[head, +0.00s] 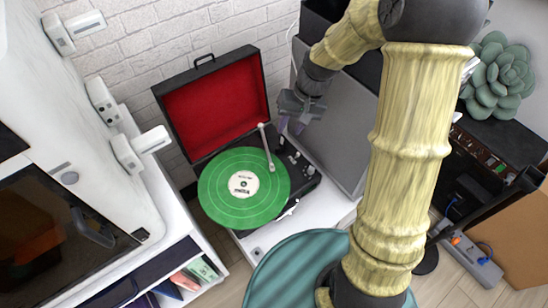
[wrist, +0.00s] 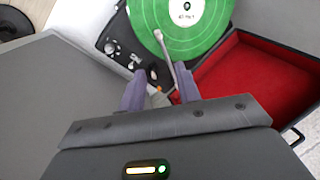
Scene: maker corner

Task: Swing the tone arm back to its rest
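A record player with an open lid lined in red (head: 215,105) stands on a white surface. A green record (head: 222,205) with a white label lies on it. The thin pale tone arm (head: 267,148) reaches from the back of the deck to over the record's right part; it also shows in the wrist view (wrist: 165,50). My gripper (head: 291,126) is above the deck, right of the tone arm. In the wrist view its two purple fingers (wrist: 160,88) are apart, with the tone arm's rear part running toward the gap. Whether they touch it cannot be told.
Control knobs (wrist: 112,48) sit on the deck beside the record. A large grey box (head: 338,115) stands close on the right. The raised lid and brick wall (head: 130,55) are behind. A teal round stool (head: 290,270) is in front.

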